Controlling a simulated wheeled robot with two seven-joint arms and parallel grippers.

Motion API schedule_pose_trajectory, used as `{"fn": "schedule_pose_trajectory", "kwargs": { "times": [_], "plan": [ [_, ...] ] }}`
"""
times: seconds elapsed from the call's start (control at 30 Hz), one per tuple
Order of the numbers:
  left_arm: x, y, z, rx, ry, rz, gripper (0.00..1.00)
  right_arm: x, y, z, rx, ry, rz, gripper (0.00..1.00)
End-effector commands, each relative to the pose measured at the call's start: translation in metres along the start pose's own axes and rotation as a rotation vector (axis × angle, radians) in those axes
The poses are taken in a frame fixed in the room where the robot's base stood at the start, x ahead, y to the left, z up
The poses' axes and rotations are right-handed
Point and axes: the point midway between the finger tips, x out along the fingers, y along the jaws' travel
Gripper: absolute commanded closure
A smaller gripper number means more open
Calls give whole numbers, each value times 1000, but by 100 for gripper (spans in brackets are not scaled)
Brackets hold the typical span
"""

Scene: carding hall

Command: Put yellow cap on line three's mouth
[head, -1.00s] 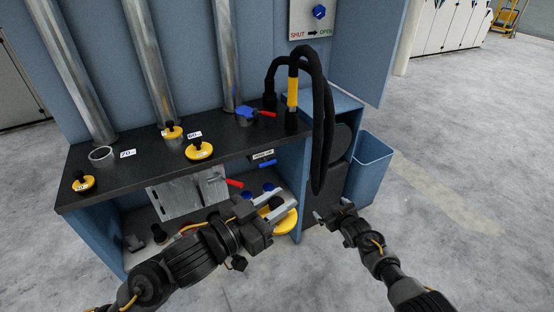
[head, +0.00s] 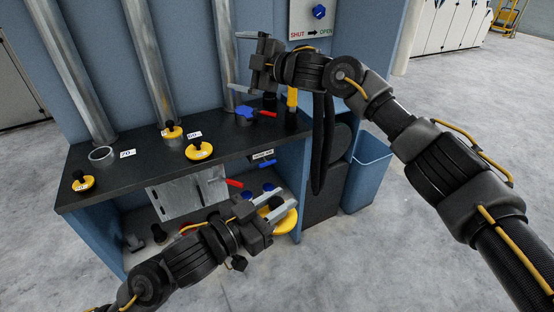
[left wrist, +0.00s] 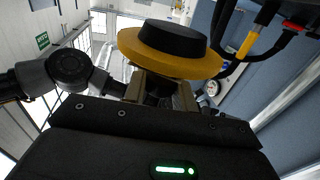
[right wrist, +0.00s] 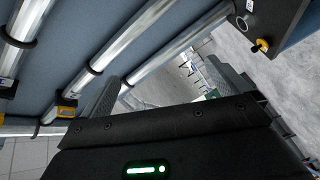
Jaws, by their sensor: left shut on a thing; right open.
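My left gripper (head: 272,214) is shut on a yellow cap (head: 287,223) with a black knob, held low before the bench's open shelf. The cap fills the top of the left wrist view (left wrist: 165,48). My right gripper (head: 236,62) is open and empty, up by the third pipe (head: 222,40). Its spread fingers show in the right wrist view (right wrist: 170,90). A blue fitting with a red-ended handle (head: 247,114) sits at the third pipe's foot. An open round mouth (head: 102,155) is beside a "70" label. I cannot tell which mouth is line three's.
Other yellow caps sit on the dark bench top (head: 135,172): left (head: 82,181), middle (head: 199,150) and by the second pipe (head: 172,131). Black hoses (head: 321,150) hang at the bench's right end, beside a blue bin (head: 368,178).

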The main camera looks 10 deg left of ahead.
Motion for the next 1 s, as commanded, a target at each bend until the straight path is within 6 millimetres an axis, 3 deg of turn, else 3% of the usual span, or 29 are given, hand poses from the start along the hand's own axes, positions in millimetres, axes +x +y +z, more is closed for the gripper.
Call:
{"fn": "schedule_pose_trajectory", "kwargs": {
  "times": [0.03, 0.1, 0.2, 0.33, 0.43, 0.6, 0.7, 0.83, 1.0],
  "plan": [
    [0, 0, 0, 0, 1, 0, 99, 4, 9, -34, -88, 38, -45, 0],
    [0, 0, 0, 0, 1, 0, 99, 5, 11, -78, -212, 87, -131, 0],
    [0, 0, 0, 0, 1, 0, 99, 1, -3, -134, -402, 138, -289, 0],
    [0, 0, 0, 0, 1, 0, 99, -21, -37, -175, -631, 151, -540, 0],
    [0, 0, 0, 0, 1, 0, 99, -54, -70, -177, -777, 104, -786, 0],
    [0, 0, 0, 0, 1, 0, 99, -130, -120, -139, -829, -22, -1191, 0],
    [0, 0, 0, 0, 1, 0, 99, -162, -142, -121, -777, -56, -1339, 0],
    [0, 0, 0, 0, 1, 0, 99, -196, -158, -112, -705, -84, -1473, 0],
    [0, 0, 0, 0, 1, 0, 99, -215, -164, -118, -628, -85, -1547, 0]
  ]
}}
